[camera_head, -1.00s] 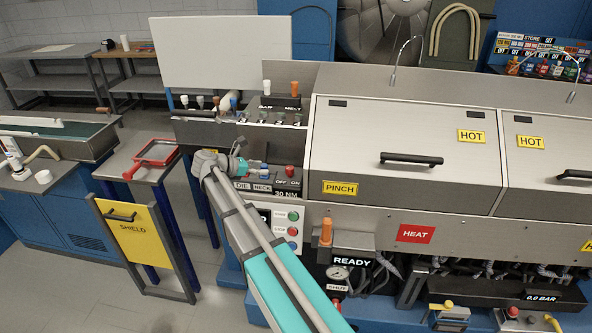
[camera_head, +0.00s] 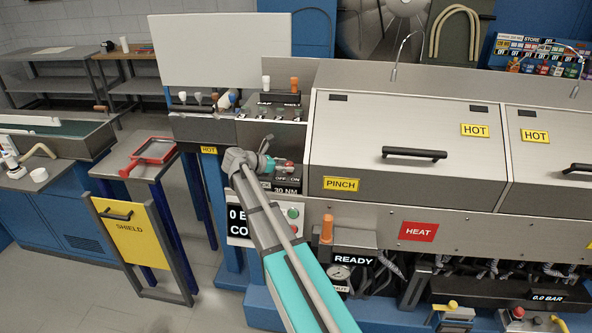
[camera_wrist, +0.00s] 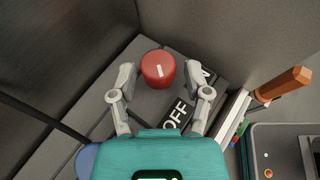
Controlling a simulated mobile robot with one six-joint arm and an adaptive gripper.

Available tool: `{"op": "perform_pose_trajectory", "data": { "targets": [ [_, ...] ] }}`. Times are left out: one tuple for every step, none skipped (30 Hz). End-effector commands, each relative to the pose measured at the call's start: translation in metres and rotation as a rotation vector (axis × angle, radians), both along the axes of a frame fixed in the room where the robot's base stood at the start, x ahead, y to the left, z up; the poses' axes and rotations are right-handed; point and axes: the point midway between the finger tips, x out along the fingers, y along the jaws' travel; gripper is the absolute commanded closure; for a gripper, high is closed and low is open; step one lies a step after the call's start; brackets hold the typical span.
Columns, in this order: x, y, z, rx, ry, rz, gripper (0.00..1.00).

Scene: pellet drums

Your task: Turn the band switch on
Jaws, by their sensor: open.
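The band switch looks to be a red round knob with a white mark (camera_wrist: 158,69), standing on a dark grey box. An OFF label (camera_wrist: 175,113) and a partly hidden ON label (camera_wrist: 208,75) lie beside it. My gripper (camera_wrist: 159,78) is open, with one finger on either side of the knob in the wrist view. I cannot tell whether the fingers touch it. In the head view my gripper (camera_head: 271,164) is at the box marked OFF, ON and 30 NM (camera_head: 287,190), and largely hides the knob.
The PINCH cover (camera_head: 400,140) and its HOT labels are to the right. An orange handle (camera_head: 327,229) stands below; it also shows in the wrist view (camera_wrist: 285,84). Grey walls rise close around the knob. A small knob panel (camera_head: 278,105) is behind.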

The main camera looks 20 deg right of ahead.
Motion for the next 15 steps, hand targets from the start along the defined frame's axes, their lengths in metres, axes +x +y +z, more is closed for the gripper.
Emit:
{"op": "perform_pose_trajectory", "data": {
  "targets": [
    [0.000, -0.007, -0.005, 0.000, 0.001, -0.002, 0.37],
    [0.000, -0.011, -0.007, 0.000, 0.001, -0.002, 0.37],
    [0.001, -0.015, -0.008, 0.000, 0.001, -0.002, 0.37],
    [0.001, -0.018, -0.009, 0.000, 0.000, -0.001, 0.37],
    [0.001, -0.020, -0.010, 0.000, 0.000, -0.001, 0.37],
    [0.001, -0.023, -0.011, 0.000, 0.000, 0.000, 0.37],
    [0.001, -0.025, -0.012, 0.000, 0.000, 0.000, 0.37],
    [0.002, -0.027, -0.013, 0.000, 0.000, 0.000, 0.37],
    [0.002, -0.029, -0.013, 0.000, 0.000, 0.000, 0.37],
    [0.001, -0.030, -0.013, 0.000, 0.000, -0.001, 0.37],
    [0.002, -0.031, -0.014, 0.000, 0.000, -0.001, 0.37],
    [0.002, -0.032, -0.014, 0.000, 0.000, -0.001, 0.37],
    [0.002, -0.033, -0.014, 0.000, 0.000, 0.000, 0.37],
    [0.002, -0.033, -0.014, 0.000, 0.000, 0.000, 0.37],
    [0.002, -0.033, -0.014, 0.000, 0.000, 0.000, 0.37]
  ]
}}
